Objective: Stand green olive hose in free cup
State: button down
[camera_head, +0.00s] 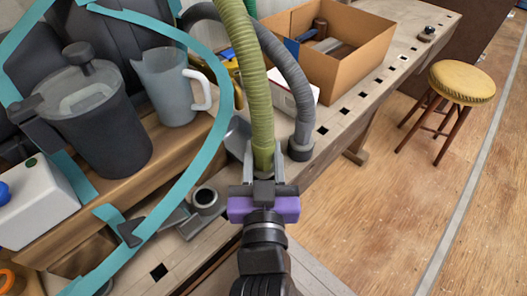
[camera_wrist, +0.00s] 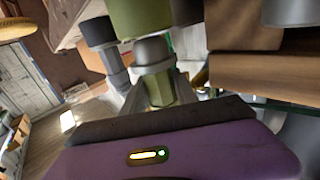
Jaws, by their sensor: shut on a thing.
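The green olive hose (camera_head: 247,75) is ribbed and rises out of the top of the head view. My gripper (camera_head: 263,168) is shut on its lower end, with a finger on each side. In the wrist view the held end (camera_wrist: 158,88) shows between the fingers, with a grey collar above it. An empty cup (camera_head: 205,198) with a dark round opening sits on a grey bracket at the bench edge, left of and below the held end. The wrist view does not clearly show this cup.
A grey hose (camera_head: 290,75) hangs just right of the olive one, its lower end in a dark cuff (camera_head: 300,151). A teal band (camera_head: 205,150) curves past the cup on the left. A dark bin (camera_head: 95,120), a jug (camera_head: 172,88) and a cardboard box (camera_head: 345,65) stand on the bench.

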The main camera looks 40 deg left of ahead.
aim_at(263, 178)
jog(key=shift+s+d+f+b, duration=0.1)
jog(key=shift+d+f+b, duration=0.05)
jog(key=shift+f+b, duration=2.1)
dwell(0.8)
jog(key=shift+f+p, duration=0.3)
jog(key=shift+p, duration=0.05)
jog(key=c, duration=0.9)
grip_release()
jog(key=shift+s+d+r, duration=0.2)
jog(key=shift+s+d, duration=0.2)
jog(key=shift+s, duration=0.2)
jog(key=shift+y, duration=0.4)
jog(key=s+d+r, duration=0.4)
jog(key=s, duration=0.1)
jog(key=shift+d+p, duration=0.25)
jog(key=shift+p, duration=0.15)
